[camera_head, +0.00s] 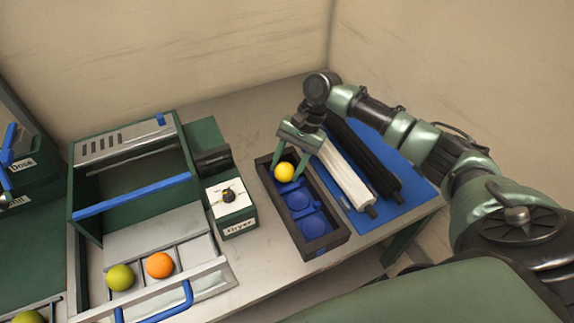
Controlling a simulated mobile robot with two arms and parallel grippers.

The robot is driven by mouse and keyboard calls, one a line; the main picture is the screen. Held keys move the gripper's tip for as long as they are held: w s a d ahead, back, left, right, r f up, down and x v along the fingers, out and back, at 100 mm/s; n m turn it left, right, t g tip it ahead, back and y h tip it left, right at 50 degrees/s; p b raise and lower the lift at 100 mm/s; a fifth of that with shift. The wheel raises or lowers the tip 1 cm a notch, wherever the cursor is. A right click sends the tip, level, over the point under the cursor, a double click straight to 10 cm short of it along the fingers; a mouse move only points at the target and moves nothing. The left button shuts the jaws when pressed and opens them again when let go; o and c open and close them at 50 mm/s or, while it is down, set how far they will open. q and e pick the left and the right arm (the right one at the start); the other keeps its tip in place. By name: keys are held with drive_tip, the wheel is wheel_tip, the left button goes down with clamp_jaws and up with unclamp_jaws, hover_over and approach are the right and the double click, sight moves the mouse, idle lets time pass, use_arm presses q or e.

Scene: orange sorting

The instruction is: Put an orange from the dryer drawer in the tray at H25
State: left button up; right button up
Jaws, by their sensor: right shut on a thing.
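The dryer drawer (205,275) stands open at the lower left. It holds an orange fruit (160,265) and a yellow-green fruit (120,277). A dark tray (331,240) with several blue round hollows lies in the middle of the table. My right gripper (285,171) is over the far end of this tray, shut on a yellow fruit (284,172). I cannot tell whether the fruit touches the hollow below it. No H25 label is readable. My left gripper is not in view.
The dryer (130,180) with its blue bar is at the left, beside a box labelled Dryer (236,222) with a knob. A blue mat (410,196) with a white roll (343,176) and a black roll (365,155) lies right of the tray. Another yellow-green fruit (27,317) shows at the lower left.

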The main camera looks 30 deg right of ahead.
drive_tip(key=shift+s+f, duration=0.1)
drive_tip(key=shift+f, duration=0.15)
drive_tip(key=shift+s+a+f, duration=0.1)
drive_tip(key=shift+s+f, duration=0.15)
drive_tip(key=shift+f, duration=0.25)
drive_tip(key=o, duration=1.1)
drive_tip(key=shift+w+r+b, duration=0.1)
drive_tip(key=shift+r+b, duration=0.2)
drive_tip(key=v, duration=1.3)
drive_tip(key=shift+w+a, duration=0.15)
